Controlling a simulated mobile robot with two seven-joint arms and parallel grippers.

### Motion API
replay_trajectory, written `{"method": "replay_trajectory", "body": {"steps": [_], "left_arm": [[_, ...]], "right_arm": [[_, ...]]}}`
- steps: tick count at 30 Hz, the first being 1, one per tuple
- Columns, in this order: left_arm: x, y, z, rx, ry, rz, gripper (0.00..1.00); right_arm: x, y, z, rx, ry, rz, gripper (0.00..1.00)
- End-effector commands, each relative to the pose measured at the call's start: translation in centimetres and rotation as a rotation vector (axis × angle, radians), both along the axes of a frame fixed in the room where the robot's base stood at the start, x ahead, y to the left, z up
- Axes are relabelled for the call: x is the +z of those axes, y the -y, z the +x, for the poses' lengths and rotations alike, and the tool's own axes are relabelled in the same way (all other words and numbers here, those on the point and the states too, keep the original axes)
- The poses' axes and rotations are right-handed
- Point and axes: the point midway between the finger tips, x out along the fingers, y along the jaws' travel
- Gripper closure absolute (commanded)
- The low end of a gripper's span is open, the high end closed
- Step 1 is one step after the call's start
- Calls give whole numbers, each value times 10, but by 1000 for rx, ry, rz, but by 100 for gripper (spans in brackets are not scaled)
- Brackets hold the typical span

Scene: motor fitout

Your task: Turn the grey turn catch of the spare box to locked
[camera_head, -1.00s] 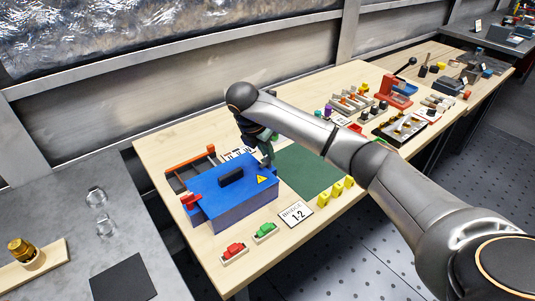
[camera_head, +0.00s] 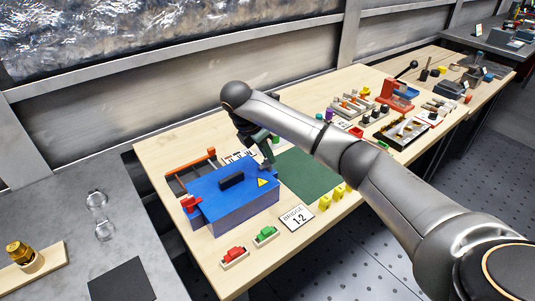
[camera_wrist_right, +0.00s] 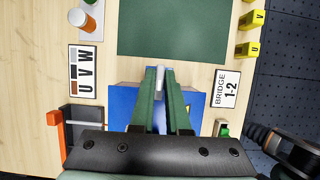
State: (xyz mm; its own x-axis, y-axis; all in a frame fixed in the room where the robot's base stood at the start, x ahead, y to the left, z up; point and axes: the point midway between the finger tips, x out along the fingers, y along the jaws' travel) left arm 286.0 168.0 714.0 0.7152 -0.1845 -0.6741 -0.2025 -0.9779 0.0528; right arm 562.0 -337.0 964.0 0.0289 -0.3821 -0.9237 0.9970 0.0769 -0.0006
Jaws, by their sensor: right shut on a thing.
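The spare box is the blue box (camera_head: 235,205) with a black handle and a yellow warning sign, standing on the wooden bench. It also shows in the wrist view (camera_wrist_right: 118,97). My right gripper (camera_head: 268,160) is at the box's far right end. In the wrist view its green fingers (camera_wrist_right: 160,80) are closed around the grey turn catch (camera_wrist_right: 160,79), a narrow grey piece between the tips. The fingers hide most of the catch, so its angle against the box is hard to tell. My left gripper is not in view.
A green mat (camera_head: 307,173) lies beside the box. A BRIDGE 1-2 card (camera_head: 297,216), yellow blocks (camera_head: 331,197) and red (camera_head: 234,257) and green (camera_head: 265,235) pieces lie in front. An orange-ended rack (camera_head: 190,160) stands behind the box.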

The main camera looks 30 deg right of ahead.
Motion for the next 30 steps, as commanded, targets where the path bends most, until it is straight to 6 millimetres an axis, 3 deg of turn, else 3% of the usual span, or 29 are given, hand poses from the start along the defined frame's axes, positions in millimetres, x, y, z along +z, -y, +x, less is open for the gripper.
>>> {"method": "replay_trajectory", "body": {"steps": [1, 9, 19, 23, 27, 30], "left_arm": [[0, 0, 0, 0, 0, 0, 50], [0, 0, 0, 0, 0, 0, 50], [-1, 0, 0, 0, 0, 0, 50], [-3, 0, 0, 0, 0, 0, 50], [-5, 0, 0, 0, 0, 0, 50], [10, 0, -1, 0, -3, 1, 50]], "right_arm": [[1, 0, 0, 0, 2, 0, 85], [0, 0, 0, 0, 1, 0, 56], [5, -2, 1, 2, 2, 1, 56], [23, -10, 1, 3, 6, 0, 56], [53, -21, 0, 4, 7, 1, 56], [79, -28, -1, 2, 6, -4, 56]]}}
